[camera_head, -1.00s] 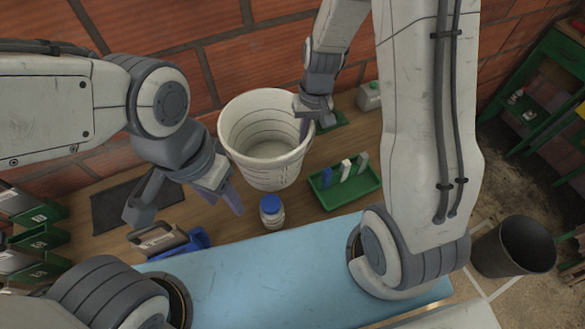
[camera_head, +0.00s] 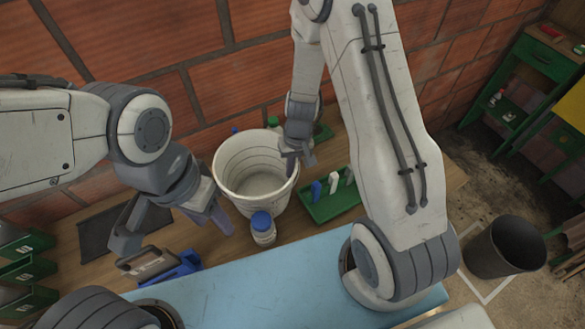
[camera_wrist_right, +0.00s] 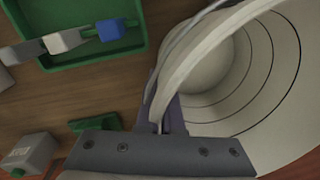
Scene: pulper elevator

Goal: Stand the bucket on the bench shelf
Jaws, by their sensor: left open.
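The white bucket (camera_head: 228,185) is upright over the wooden bench shelf (camera_head: 125,268), with its open mouth facing up. It also shows large in the right wrist view (camera_wrist_right: 225,100). My right gripper (camera_head: 291,160) is shut on the bucket's right rim; in the wrist view the rim runs between its fingers (camera_wrist_right: 168,118). The bucket's base is partly hidden by a blue-capped jar, and I cannot tell whether it touches the wood. My left gripper (camera_head: 172,230) is open and empty, left of the bucket, with one finger close to the bucket's lower left side.
The blue-capped jar (camera_head: 263,232) stands just in front of the bucket. A green tray (camera_head: 325,208) with small blocks lies to its right. A dark mat (camera_head: 97,232) and a blue-and-grey item (camera_head: 160,263) lie left. A brick wall (camera_head: 250,80) rises behind.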

